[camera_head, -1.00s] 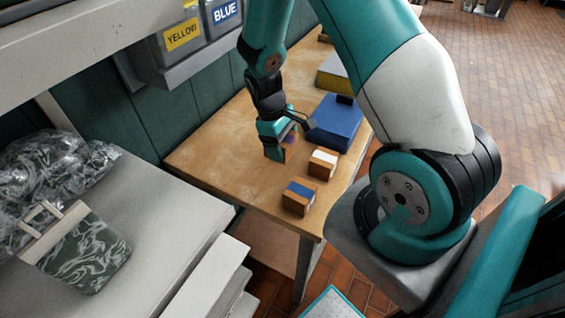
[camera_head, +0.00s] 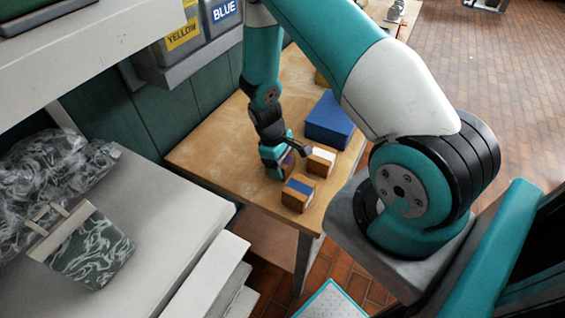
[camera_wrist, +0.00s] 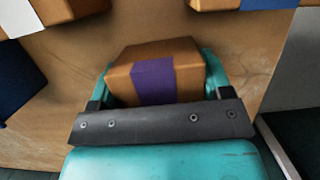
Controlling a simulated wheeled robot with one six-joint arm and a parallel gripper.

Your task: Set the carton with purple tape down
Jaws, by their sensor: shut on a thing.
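The carton with purple tape (camera_wrist: 153,73) is a small brown box with a purple band across it. In the wrist view it sits between the two teal fingers of my gripper (camera_wrist: 160,85), which is shut on it. In the head view my gripper (camera_head: 278,165) is low over the wooden table (camera_head: 225,140), and only a sliver of the carton (camera_head: 288,161) shows past the fingers. I cannot tell whether the carton touches the table.
A carton with white tape (camera_head: 321,160) is just right of my gripper, and a carton with blue tape (camera_head: 299,193) is in front. A blue box (camera_head: 329,120) lies behind. The table's left part is clear.

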